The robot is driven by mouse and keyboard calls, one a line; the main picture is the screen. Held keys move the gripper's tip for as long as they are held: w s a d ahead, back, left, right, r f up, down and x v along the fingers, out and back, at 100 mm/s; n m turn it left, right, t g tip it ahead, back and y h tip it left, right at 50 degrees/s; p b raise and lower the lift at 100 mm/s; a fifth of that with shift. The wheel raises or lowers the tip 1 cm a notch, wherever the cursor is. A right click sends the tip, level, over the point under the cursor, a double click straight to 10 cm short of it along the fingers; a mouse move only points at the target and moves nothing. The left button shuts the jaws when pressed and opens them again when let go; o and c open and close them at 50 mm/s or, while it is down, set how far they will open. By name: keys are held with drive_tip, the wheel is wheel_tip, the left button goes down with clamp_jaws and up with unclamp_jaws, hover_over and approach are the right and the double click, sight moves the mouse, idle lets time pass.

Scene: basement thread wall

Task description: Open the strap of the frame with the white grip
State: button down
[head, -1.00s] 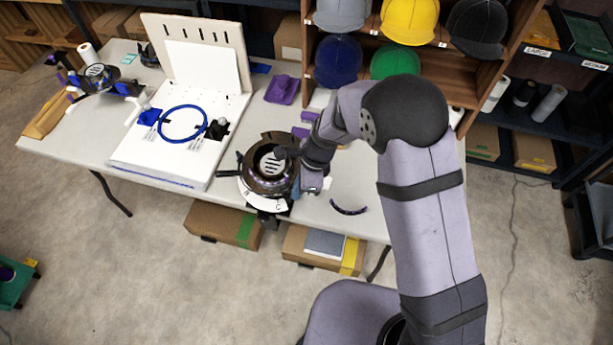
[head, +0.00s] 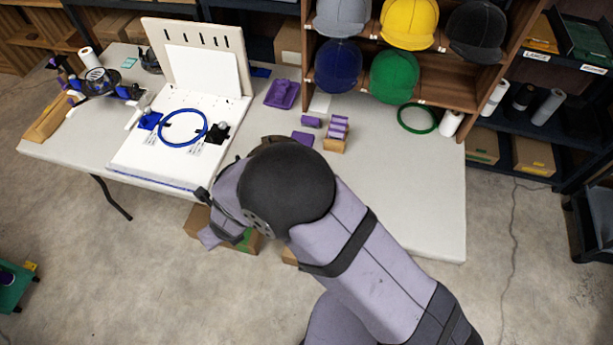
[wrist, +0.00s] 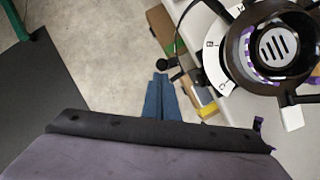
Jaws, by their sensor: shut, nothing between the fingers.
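A round black cap frame (wrist: 244,58) on a stand shows at the upper right in the wrist view. A purple-and-white band (wrist: 248,50) runs inside its ring, and a white lettered plate (wrist: 213,68) curves beside it. Another dark cap frame (head: 98,75) with blue parts stands at the table's far left. I cannot tell a white grip on either frame. My gripper (wrist: 160,82) is shut and empty, beyond the table's front edge, left of and apart from the near frame in the wrist view. In the head view its end (head: 210,238) shows.
A white board with a blue hoop (head: 183,127) lies on the table (head: 420,190). Purple blocks (head: 303,138), a purple tray (head: 282,94) and a green ring (head: 417,119) lie farther back. A shelf of caps (head: 395,76) stands behind.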

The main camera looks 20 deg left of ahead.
drive_tip(key=a+m+t+h, duration=0.1)
drive_tip(key=a+m+t, duration=0.1)
drive_tip(key=a+m, duration=0.7)
drive_tip(key=shift+w+a+h, duration=0.3)
drive_tip(key=shift+w+a, duration=0.1)
drive_tip(key=shift+a, duration=2.25)
drive_tip(key=shift+r, duration=0.1)
drive_tip(key=shift+w, duration=0.15)
drive_tip(key=shift+w+d+r+t, duration=0.1)
drive_tip(key=shift+w+d+t, duration=0.15)
drive_tip(key=shift+w, duration=0.45)
